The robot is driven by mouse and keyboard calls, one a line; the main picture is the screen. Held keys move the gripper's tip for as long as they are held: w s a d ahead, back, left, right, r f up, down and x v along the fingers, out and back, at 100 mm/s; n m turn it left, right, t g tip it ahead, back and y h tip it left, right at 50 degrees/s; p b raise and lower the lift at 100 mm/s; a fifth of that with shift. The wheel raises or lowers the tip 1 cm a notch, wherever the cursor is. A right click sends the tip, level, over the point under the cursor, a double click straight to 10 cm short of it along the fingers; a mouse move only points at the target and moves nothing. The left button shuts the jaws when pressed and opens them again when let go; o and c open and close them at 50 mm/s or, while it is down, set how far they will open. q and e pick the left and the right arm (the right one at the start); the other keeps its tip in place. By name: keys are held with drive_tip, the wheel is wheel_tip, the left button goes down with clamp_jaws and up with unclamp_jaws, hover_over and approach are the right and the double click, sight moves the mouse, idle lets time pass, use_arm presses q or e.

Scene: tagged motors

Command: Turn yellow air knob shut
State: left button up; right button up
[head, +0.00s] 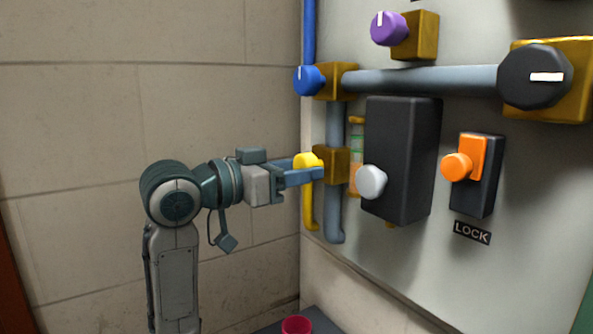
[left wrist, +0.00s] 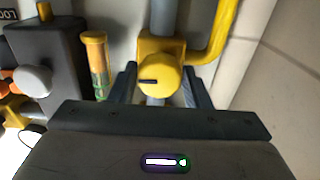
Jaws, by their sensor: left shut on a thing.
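The yellow air knob (head: 306,160) sits on a brass-coloured valve block (head: 333,165) on the wall panel. My left gripper (head: 312,170) reaches it from the left and is shut on it, its fingers partly hiding the knob. In the left wrist view the yellow knob (left wrist: 160,82) lies between the two fingers, with a short dark mark pointing left, roughly level in the picture. A yellow pipe (left wrist: 222,30) leaves the block at its side. My right gripper is not in view.
A blue knob (head: 309,79) sits above on the same grey piping. A dark box (head: 405,150) with a white knob (head: 371,181) and an orange lock switch (head: 459,166) stand to the right. A red round object (head: 296,325) is below.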

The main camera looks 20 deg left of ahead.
use_arm(q)
drive_tip(key=shift+d+r+n, duration=0.1)
drive_tip(key=shift+n, duration=8.7)
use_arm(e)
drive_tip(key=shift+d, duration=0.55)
use_arm(q)
drive_tip(key=shift+n, duration=0.3)
drive_tip(key=o, duration=1)
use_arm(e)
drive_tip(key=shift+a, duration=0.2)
use_arm(q)
drive_tip(key=shift+w, duration=0.15)
